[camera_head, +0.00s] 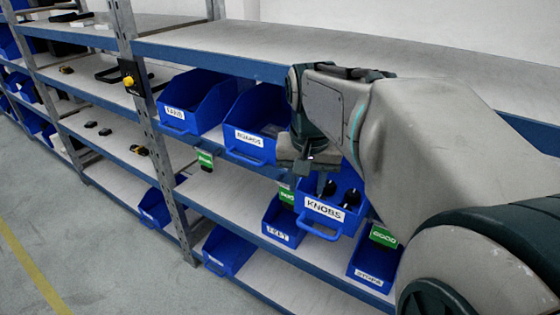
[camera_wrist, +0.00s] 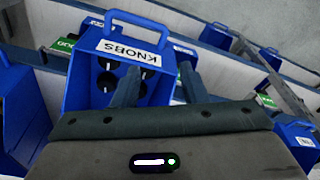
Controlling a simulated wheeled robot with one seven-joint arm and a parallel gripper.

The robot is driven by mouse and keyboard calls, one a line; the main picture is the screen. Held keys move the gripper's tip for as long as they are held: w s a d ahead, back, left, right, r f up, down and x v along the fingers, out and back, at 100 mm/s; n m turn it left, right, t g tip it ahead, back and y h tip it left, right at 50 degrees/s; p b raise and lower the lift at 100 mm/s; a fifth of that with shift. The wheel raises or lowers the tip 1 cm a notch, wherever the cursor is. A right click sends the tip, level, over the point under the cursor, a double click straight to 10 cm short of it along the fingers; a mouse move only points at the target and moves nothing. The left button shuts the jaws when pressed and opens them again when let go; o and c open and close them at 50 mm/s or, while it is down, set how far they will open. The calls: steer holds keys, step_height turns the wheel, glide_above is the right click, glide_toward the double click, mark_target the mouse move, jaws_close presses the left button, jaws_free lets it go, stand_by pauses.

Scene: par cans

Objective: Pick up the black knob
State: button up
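Several black knobs (camera_head: 351,197) stand in the blue bin labelled KNOBS (camera_head: 325,208); I cannot tell which one is meant. In the wrist view the same bin (camera_wrist: 82,82) shows dark knobs (camera_wrist: 106,80) inside, partly hidden by my fingers. My gripper (camera_head: 313,176) is over the bin's upper left part in the head view. In the wrist view its two fingers (camera_wrist: 160,78) are spread apart, one over the bin's inside and one near its side wall. Nothing shows held between them.
Blue bins, including one labelled BOARDS (camera_head: 258,130), sit on the shelf above and to the left. A shelf (camera_head: 300,60) runs overhead behind my arm. Green GOOD labels (camera_head: 383,236) flank the KNOBS bin. More bins stand on the lower shelf.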

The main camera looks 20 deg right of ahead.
steer(key=w+d+r+m, duration=0.3)
steer(key=d+r, duration=0.2)
steer(key=shift+g, duration=0.3)
steer(key=f, duration=0.4)
steer(key=f+p, duration=0.1)
steer(key=f, duration=0.4)
steer(key=w+f, duration=0.1)
steer(key=f, duration=0.3)
steer(key=shift+d+f, duration=0.25)
steer(key=shift+f, duration=0.05)
steer(key=c, duration=0.6)
